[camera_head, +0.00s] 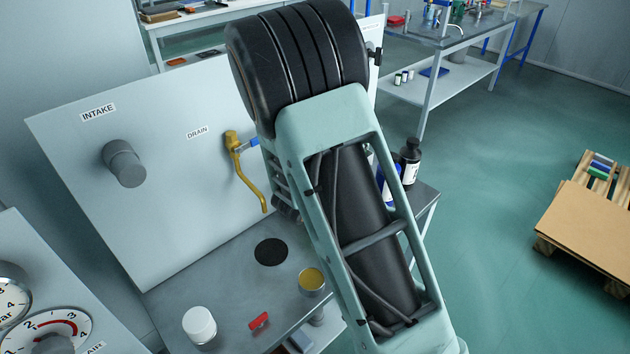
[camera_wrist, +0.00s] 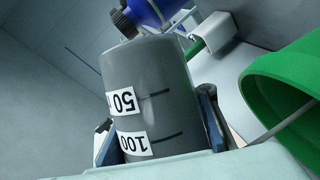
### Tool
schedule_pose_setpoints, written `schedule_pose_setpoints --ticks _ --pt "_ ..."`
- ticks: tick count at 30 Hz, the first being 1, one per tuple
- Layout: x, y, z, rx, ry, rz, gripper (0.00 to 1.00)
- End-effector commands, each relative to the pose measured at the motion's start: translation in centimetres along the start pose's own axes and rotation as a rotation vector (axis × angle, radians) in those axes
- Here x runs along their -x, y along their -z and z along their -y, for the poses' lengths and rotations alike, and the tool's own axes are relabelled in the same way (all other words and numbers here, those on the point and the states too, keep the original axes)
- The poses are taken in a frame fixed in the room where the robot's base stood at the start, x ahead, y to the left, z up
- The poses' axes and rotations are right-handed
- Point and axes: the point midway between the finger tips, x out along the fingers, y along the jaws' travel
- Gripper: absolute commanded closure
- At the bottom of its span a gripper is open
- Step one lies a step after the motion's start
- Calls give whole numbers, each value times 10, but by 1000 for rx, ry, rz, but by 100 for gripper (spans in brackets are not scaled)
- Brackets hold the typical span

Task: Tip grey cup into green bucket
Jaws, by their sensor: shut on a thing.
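The grey cup (camera_wrist: 160,85) fills the middle of the wrist view, with white labels for 50 and 100 that look upside down in that picture. My gripper (camera_wrist: 163,128) is shut on the cup, with a finger on each side of it. The green bucket (camera_wrist: 262,90) is at the right edge of the wrist view, apart from the cup and partly cut off. I cannot see the cup's contents. In the head view my arm hides the gripper, cup and bucket.
A pale panel (camera_head: 185,205) with a grey knob (camera_head: 124,164) and yellow drain pipe (camera_head: 250,180) stands behind the bench (camera_head: 215,260). A white jar (camera_head: 199,325), red item (camera_head: 259,321), yellow-topped tin (camera_head: 312,281) and dark bottle (camera_head: 410,163) stand there.

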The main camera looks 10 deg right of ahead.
Motion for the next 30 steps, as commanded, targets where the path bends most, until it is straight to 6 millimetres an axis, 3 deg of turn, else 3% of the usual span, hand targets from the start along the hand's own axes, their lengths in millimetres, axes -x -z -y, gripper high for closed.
schedule_pose_setpoints --ticks 30 --pt "-2 0 3 73 -21 4 100"
